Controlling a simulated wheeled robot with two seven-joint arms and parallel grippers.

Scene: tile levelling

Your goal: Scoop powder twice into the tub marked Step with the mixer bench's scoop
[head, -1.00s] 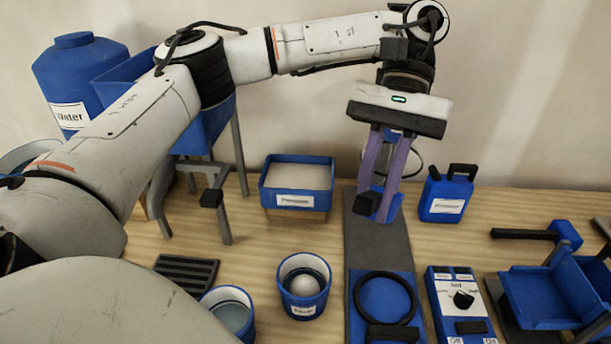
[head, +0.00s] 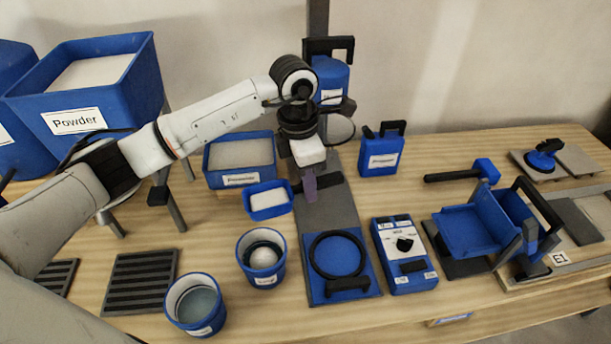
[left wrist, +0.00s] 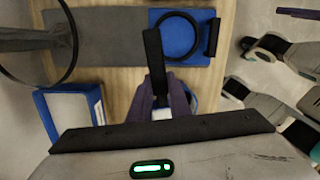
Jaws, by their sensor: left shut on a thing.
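My left gripper (head: 309,190) is shut on the black handle of the scoop. The scoop's blue pan (head: 268,201) points left in the head view, looks level and holds white powder. It hangs above the bench, in front of the powder bin (head: 240,178) and behind the tub that seems marked Step (head: 262,265). That tub holds a pale rounded mound; its label is hard to read. In the left wrist view the black handle (left wrist: 154,62) sticks out between the purple fingers, and the pan is mostly hidden.
A second blue tub (head: 195,305) stands front left. The mixer stand's blue base (head: 342,282) with a black ring and a control box (head: 404,262) lie right of the tubs. A blue canister (head: 380,158) stands behind. A large Powder hopper (head: 72,123) is back left.

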